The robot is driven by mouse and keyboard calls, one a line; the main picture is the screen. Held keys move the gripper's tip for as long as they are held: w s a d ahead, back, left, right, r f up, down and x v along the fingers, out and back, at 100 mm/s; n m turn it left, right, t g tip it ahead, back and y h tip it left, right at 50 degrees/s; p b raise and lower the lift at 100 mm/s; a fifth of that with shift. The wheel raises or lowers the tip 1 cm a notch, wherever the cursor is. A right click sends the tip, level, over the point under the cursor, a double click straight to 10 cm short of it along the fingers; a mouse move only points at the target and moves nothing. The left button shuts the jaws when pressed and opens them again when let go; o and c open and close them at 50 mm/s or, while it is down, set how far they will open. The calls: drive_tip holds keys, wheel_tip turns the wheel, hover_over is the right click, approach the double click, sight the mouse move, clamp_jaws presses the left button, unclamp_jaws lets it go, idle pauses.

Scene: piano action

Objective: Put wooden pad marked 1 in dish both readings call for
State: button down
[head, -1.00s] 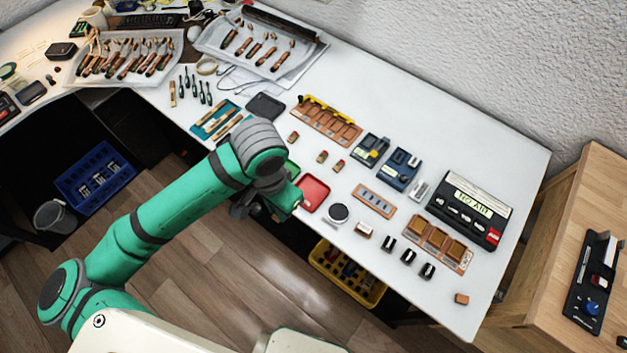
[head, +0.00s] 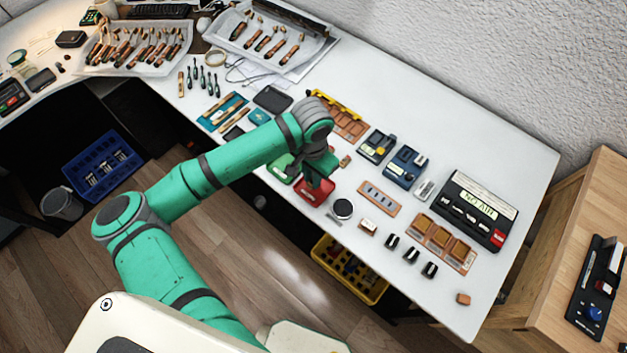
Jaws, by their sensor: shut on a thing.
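My gripper (head: 318,184) points down over the red dish (head: 306,195) near the table's front edge. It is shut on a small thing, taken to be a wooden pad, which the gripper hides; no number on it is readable. The green dish (head: 279,170) lies just left of the red one, partly behind my arm. A small wooden block (head: 345,161) shows right of the gripper. A black instrument (head: 475,210) with a lit display stands at the right. A dark meter (head: 377,146) and a blue meter (head: 405,168) stand behind; their readings are too small to read.
A round black-topped pot (head: 343,208) stands right of the red dish. A slotted wooden strip (head: 379,198), a wooden tray of pads (head: 441,243) and several black clips (head: 411,255) lie further right. A wooden rack (head: 345,122) is partly behind my arm. The table's back right is clear.

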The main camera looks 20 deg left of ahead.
drive_tip(key=shift+w+f, duration=0.25)
drive_tip(key=shift+f, duration=0.1)
drive_tip(key=shift+w+f, duration=0.1)
drive_tip(key=shift+f, duration=1.45)
drive_tip(key=shift+f, duration=0.1)
drive_tip(key=c, duration=1.7)
unclamp_jaws()
drive_tip(key=shift+f, duration=0.1)
drive_tip(key=shift+o, duration=0.2)
drive_tip(key=shift+w, duration=0.1)
